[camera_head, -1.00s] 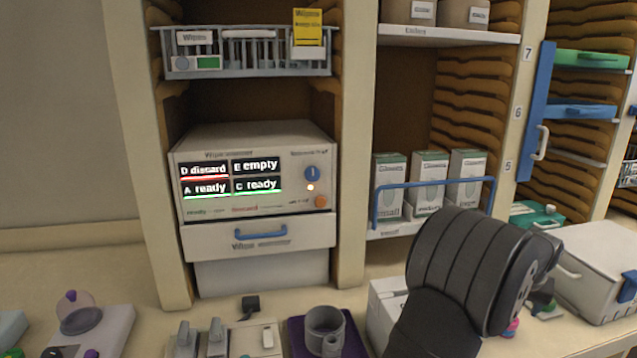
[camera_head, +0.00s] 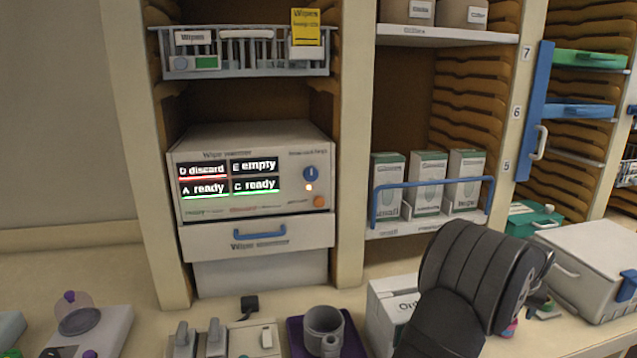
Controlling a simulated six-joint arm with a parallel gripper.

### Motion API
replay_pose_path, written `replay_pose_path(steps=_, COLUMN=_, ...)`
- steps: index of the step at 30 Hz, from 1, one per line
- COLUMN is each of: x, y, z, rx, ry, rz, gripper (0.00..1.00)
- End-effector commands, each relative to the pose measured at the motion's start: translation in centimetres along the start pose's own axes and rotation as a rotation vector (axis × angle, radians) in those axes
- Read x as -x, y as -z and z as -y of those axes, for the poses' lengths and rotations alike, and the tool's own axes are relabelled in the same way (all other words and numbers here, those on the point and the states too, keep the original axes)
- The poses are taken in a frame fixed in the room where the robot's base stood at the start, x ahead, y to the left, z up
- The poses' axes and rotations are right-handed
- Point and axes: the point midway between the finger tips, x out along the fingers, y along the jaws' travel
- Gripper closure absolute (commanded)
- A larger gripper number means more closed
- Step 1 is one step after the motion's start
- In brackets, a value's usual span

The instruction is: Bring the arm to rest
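My dark, ribbed arm (camera_head: 468,268) rises from the bottom edge at the right of the middle and bends over to the right. It is in front of the counter, below the shelf of glove boxes. Its far end, beside a white case (camera_head: 592,262), faces away from the camera. The gripper's fingers do not show, so its opening and anything in it are hidden. The arm covers part of a white box (camera_head: 388,300).
A wipe warmer (camera_head: 255,205) reads D discard, E empty, A ready, C ready; its drawer (camera_head: 258,240) looks shut. A grey mug (camera_head: 324,328) stands on a purple mat (camera_head: 295,335) left of my arm. Small coloured items (camera_head: 543,303) lie right of it. Glove boxes (camera_head: 427,183) stand behind.

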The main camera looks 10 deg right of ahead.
Motion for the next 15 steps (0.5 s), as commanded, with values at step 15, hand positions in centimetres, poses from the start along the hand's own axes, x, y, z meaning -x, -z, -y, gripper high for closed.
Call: replay_pose_path(steps=15, x=7.4, y=-3.9, z=-6.9, rx=-0.004, ry=-0.002, rz=0.0, gripper=0.32)
